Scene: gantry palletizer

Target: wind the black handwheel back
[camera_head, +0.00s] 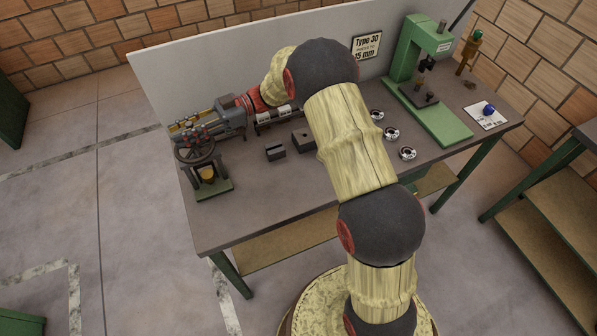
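The black handwheel (195,153) is at the left end of the workbench, on top of a small dark stand with a green base plate (214,190). An amber round part (207,174) sits under the wheel inside the stand. My gripper (181,135) reaches in from the right, and its fingers lie over or just behind the wheel's far rim in the picture. I cannot tell whether they touch the wheel. The finger gap is not clear, and the wheel's far side is partly hidden by the gripper.
Two dark blocks (275,152) (302,139) lie on the workbench (250,205) right of the wheel. Several round discs (407,153) lie beyond my arm. A green press (420,75) and a white card with a blue knob (486,115) stand at right. A grey panel (190,70) backs the bench.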

